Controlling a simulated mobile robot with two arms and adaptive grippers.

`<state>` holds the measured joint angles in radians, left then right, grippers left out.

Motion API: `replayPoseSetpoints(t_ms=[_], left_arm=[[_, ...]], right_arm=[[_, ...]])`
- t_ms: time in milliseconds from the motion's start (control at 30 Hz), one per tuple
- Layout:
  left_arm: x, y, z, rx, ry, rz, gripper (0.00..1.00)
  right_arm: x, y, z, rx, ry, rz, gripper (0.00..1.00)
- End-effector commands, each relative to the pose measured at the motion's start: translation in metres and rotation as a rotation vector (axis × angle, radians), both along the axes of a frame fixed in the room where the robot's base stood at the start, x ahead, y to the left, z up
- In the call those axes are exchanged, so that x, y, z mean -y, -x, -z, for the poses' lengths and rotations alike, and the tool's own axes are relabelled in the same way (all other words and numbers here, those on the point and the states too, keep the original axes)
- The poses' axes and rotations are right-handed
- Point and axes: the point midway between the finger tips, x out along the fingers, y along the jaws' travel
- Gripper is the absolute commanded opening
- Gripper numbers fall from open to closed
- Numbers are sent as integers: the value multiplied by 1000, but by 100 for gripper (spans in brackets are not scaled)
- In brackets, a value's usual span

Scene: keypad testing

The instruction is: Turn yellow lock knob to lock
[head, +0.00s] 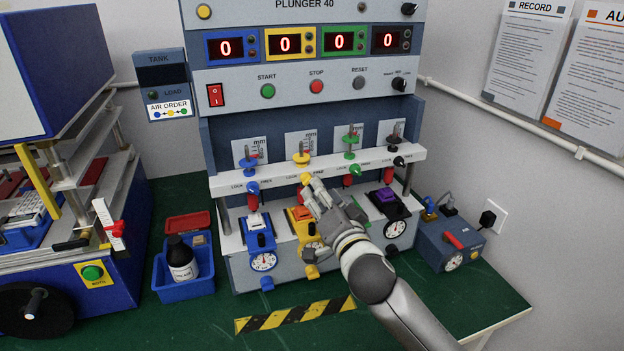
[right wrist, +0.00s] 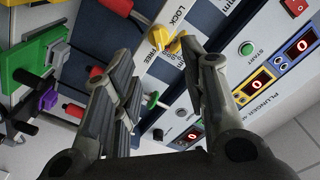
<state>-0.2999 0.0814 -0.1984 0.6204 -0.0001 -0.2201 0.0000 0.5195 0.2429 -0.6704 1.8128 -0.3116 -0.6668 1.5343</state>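The yellow lock knob (head: 305,178) sits on the white rail of the test machine, in the second station from the left, by LOCK and FREE labels. In the right wrist view the yellow knob (right wrist: 161,38) shows near the fingertips, with the labels beside it. My right gripper (head: 312,196) is just below the knob in the head view. The right wrist view shows its fingers (right wrist: 157,52) apart, with nothing held between them. Whether a fingertip touches the knob I cannot tell. The gripper partly hides the yellow station. My left gripper is not in view.
Blue (head: 253,188), green (head: 355,170) and black (head: 399,161) knobs line the same rail. Dial gauges stand below, including the blue one (head: 262,240). A blue bin with a bottle (head: 182,262) stands left.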

Motion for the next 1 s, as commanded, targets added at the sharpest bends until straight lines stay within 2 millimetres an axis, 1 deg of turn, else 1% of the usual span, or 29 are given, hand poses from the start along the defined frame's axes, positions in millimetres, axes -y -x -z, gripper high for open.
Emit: replayPoseSetpoints(t_ms=[33,200,433,633,933,1000], left_arm=[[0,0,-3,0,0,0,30],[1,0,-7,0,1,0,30],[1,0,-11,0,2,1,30],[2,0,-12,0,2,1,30],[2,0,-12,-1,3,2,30],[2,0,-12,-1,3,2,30]], right_arm=[[-3,-8,-2,0,1,1,40],[-11,-32,-2,0,1,0,40],[-18,-55,-1,-1,0,0,40],[-21,-64,1,-2,2,-1,40],[-22,-65,1,-1,0,0,40],[-22,-65,1,-1,0,0,31]])
